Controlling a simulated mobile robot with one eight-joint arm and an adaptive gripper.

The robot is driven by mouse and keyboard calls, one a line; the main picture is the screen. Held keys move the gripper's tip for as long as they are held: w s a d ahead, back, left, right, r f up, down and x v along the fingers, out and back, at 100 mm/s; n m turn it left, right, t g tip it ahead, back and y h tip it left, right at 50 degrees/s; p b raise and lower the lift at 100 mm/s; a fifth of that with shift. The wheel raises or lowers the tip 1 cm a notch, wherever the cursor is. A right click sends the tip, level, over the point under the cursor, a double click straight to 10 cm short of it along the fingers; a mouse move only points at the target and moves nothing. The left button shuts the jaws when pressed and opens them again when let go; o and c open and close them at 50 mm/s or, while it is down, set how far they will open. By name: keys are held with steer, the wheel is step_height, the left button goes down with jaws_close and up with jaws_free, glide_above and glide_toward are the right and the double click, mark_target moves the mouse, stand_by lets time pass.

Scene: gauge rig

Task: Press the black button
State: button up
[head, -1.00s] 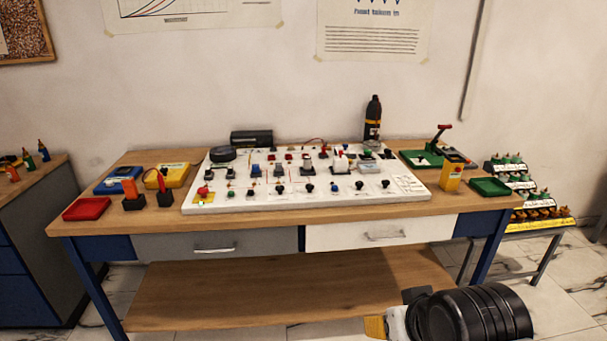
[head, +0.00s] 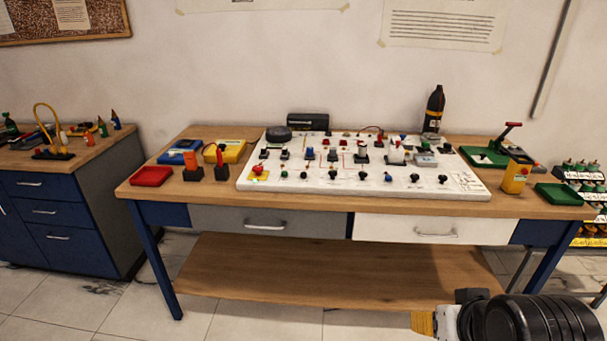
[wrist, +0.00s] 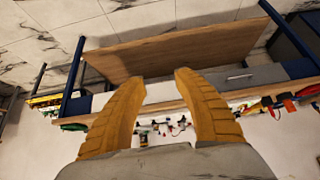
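A white panel (head: 300,184) with rows of small buttons, knobs and switches lies on the wooden table. Several dark knobs or buttons stand along its front row, including a black one (head: 333,174), another black one (head: 362,175) and one at the right (head: 442,179). I cannot tell which of them is the black button. My gripper (wrist: 159,78) is open and empty in the wrist view, its two yellow fingers spread apart. In the head view, only a yellow part of it shows at the lower right, in front of the table and well apart from the panel.
The table (head: 215,200) has drawers and a low shelf (head: 330,275). A red tray (head: 151,176) stands left of the panel. A yellow box (head: 515,178) and green trays (head: 558,194) stand right. A blue-drawered bench (head: 65,215) is at the left. Floor in front is clear.

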jaws_close()
stand_by(1.0)
